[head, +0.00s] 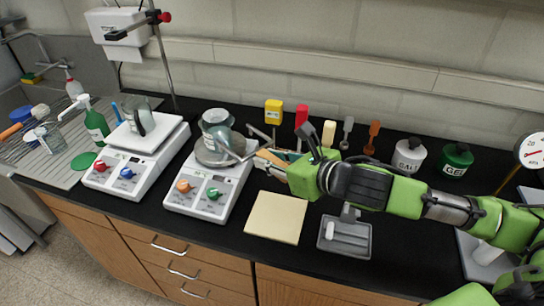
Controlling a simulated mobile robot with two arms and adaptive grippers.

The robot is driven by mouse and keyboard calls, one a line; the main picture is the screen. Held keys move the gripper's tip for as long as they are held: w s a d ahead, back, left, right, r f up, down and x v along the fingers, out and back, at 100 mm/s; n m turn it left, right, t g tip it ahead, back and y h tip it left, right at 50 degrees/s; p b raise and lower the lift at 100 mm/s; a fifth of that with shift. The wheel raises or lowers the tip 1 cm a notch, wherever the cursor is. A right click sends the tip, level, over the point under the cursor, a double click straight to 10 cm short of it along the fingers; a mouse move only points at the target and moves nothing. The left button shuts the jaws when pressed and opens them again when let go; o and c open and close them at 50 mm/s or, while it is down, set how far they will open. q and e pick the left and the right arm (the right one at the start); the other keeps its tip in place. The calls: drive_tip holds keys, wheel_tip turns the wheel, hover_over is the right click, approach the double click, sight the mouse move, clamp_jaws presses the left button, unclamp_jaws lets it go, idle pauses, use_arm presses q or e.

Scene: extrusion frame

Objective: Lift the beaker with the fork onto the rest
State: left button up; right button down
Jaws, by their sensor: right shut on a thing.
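A glass beaker (215,124) stands on the round top of the right hotplate (208,188). My right gripper (279,163) is at the end of the green and black arm from the right. It is shut on the fork (240,155), whose thin metal end reaches left to the beaker's side. I cannot tell whether the prongs go around the beaker or only touch it. A flat cream square pad (277,217), which may be the rest, lies bare on the bench in front of the gripper. My left gripper is not in view.
A left hotplate (138,150) carries another glass vessel (141,118). Several coloured-handled tools stand behind my arm. A grey tray (345,238) lies right of the pad. White (409,156) and green (456,160) jars stand at the back right. A sink with bottles is at the left.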

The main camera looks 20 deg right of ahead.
drive_tip(key=shift+w+a+f, duration=0.25)
drive_tip(key=shift+w+f, duration=0.25)
drive_tip(key=shift+f, duration=0.35)
drive_tip(key=shift+w+a+r, duration=0.1)
drive_tip(key=shift+w+r, duration=0.05)
drive_tip(key=shift+w, duration=0.1)
drive_tip(key=p, duration=0.3)
approach(227, 138)
drive_tip(key=shift+p+x, duration=0.65)
drive_tip(key=shift+x, duration=1.6)
drive_tip(key=shift+r+p, duration=1.45)
drive_tip(key=shift+p, duration=0.55)
drive_tip(key=shift+r, duration=0.1)
drive_tip(key=shift+r+p, duration=0.9)
drive_tip(key=shift+p, duration=0.3)
